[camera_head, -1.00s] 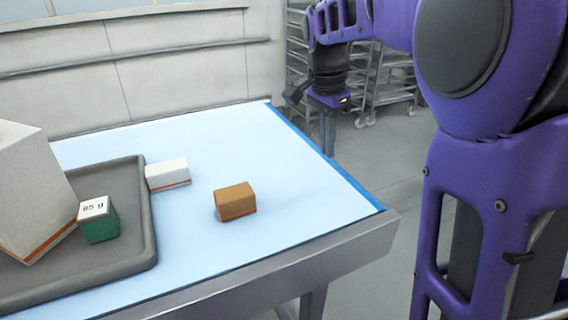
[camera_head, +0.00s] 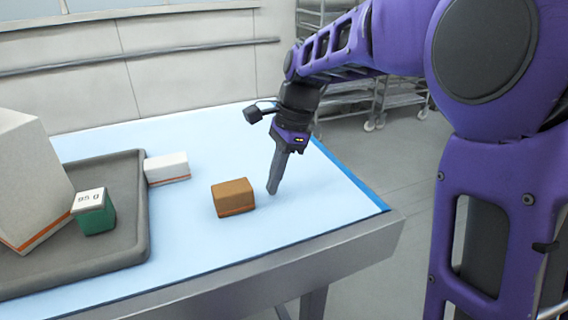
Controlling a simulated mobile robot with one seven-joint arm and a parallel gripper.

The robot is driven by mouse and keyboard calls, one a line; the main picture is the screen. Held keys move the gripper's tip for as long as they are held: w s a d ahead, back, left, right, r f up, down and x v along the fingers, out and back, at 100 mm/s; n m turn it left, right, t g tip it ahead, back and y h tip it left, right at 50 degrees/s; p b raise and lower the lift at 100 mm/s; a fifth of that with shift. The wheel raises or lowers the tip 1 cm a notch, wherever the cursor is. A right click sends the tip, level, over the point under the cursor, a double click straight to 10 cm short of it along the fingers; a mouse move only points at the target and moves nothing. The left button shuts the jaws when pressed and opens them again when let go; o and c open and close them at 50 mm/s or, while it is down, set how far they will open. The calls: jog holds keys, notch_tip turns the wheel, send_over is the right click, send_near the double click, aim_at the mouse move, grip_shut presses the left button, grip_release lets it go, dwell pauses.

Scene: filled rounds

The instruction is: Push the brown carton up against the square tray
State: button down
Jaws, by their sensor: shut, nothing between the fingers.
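The square tray (camera_head: 143,215) is dark grey with a raised rim and lies at the left, partly out of the picture. My gripper (camera_head: 272,190) is shut and empty. It points down just right of the brown carton, its tips low near the table top. A small gap shows between the fingers and the carton. I cannot tell whether the tips touch the table.
A white carton (camera_head: 167,169) stands beside the tray's right rim, behind the brown carton. The tray holds a green box marked 85 g (camera_head: 94,212) and a large pale box (camera_head: 30,175). The table's blue edge (camera_head: 350,178) is at the right.

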aim_at(233, 197)
jog(key=shift+s+a+r, duration=0.1)
jog(key=shift+s+a, duration=0.25)
jog(key=shift+a, duration=0.35)
jog(key=shift+s+a+r, duration=0.1)
jog(key=shift+s+a, duration=0.25)
jog(key=shift+a, duration=0.35)
jog(key=s+a+p, duration=0.1)
jog(key=a, duration=0.2)
jog(key=s+a+p, duration=0.2)
jog(key=a, duration=0.2)
jog(key=s+a+p, duration=0.1)
jog(key=s+a, duration=0.1)
jog(key=a, duration=0.2)
jog(key=shift+s+p, duration=0.15)
jog(key=shift+p, duration=0.15)
